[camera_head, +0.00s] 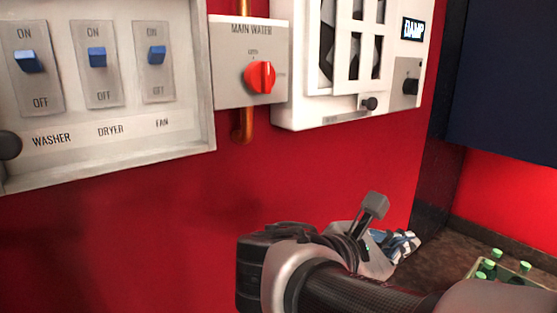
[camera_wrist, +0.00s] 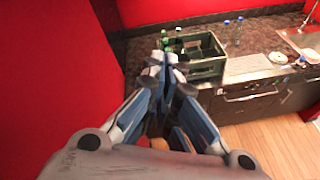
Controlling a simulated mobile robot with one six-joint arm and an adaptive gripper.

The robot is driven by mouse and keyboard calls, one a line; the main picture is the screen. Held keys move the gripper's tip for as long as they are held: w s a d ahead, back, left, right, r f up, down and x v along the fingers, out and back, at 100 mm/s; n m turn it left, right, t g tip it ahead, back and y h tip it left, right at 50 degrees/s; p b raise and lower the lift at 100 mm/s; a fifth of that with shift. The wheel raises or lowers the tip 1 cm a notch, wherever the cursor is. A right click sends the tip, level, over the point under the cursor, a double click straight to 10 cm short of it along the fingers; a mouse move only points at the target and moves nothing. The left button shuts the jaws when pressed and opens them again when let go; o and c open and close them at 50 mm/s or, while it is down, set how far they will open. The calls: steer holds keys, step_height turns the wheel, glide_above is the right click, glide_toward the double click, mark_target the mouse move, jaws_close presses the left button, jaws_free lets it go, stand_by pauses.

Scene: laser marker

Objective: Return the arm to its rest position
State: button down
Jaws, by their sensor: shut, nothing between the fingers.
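My gripper (camera_wrist: 163,62) shows in the wrist view with its blue and white fingers brought together and nothing between them. It points toward a counter with a crate, well apart from it. In the head view my gripper (camera_head: 408,243) is at the lower right, partly hidden behind my wrist. My arm reaches in from the lower right, in front of the red wall (camera_head: 130,240) and below the wall panels. It appears apart from the wall, though the exact gap is hard to tell.
A bottle crate (camera_wrist: 205,70) stands on the counter (camera_wrist: 262,40). Wooden floor (camera_wrist: 262,140) is clear at right.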

steer(key=s+d+f+m+g+y+b, duration=0.3)
steer(key=s+f+m+b, duration=0.35)
steer(key=f, duration=0.65)
steer(key=s+a+f+m+y+b, duration=0.4)
steer(key=s+f+m+b, duration=0.1)
steer(key=f, duration=0.4)
steer(key=s+a+f+m+y+b, duration=0.4)
steer(key=f+m, duration=0.4)
steer(key=f, duration=0.2)
steer(key=shift+s+a+f+y+b, duration=0.2)
steer(key=shift+s+a+y+b, duration=0.15)
steer(key=shift+y, duration=0.25)
steer(key=shift+s+m, duration=0.1)
steer(key=shift+m, duration=0.15)
steer(key=shift+d, duration=0.1)
